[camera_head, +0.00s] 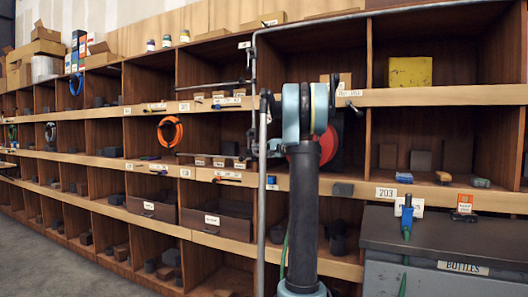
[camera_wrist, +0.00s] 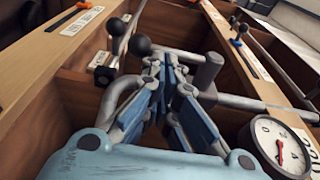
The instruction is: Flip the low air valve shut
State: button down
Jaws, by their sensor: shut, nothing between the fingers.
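My gripper (camera_wrist: 165,64) is shut and empty in the wrist view, its blue-padded fingers together in front of grey pipework. A grey pipe (camera_wrist: 122,92) bends up just left of the fingers. Two black ball knobs, one farther (camera_wrist: 116,27) and one nearer (camera_wrist: 140,45), stand near this pipe, just beyond and left of the fingertips. They look like lever ends; I cannot tell which belongs to the low air valve. Contact between fingers and knobs is not clear. In the head view, the tall grey pipe (camera_head: 262,190) stands left of my arm, which hides much of the pipework.
A round gauge (camera_wrist: 280,146) with a red needle is close at the right of the fingers. A short upright grey cylinder (camera_wrist: 209,71) is just behind them. Wooden shelving (camera_head: 150,170) fills the back, and a grey bottle bin (camera_head: 450,245) stands at the right.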

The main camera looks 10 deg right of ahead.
jog(key=shift+x, duration=0.85)
